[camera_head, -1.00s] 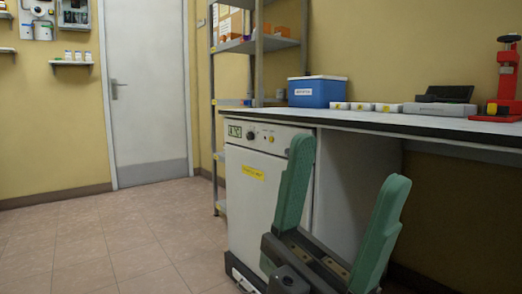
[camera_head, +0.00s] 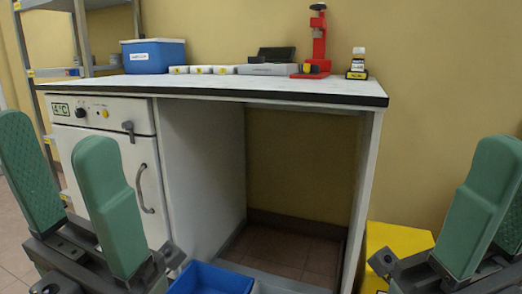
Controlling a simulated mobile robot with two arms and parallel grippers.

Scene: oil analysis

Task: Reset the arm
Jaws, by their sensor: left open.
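My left gripper (camera_head: 55,140) is at the left of the head view, in front of the white cabinet. Its two green fingers point up and stand apart, with nothing between them. My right gripper (camera_head: 490,190) is at the right edge. One green finger shows well and the rest is cut off by the frame, so I cannot tell its opening. No object shows in it.
A white bench (camera_head: 250,88) carries a blue box (camera_head: 153,58), small white boxes, a red device (camera_head: 318,45) and a small bottle (camera_head: 358,62). Below are a white cabinet (camera_head: 150,165), a blue bin (camera_head: 212,279) and a yellow container (camera_head: 395,243). A shelf rack (camera_head: 85,70) stands left.

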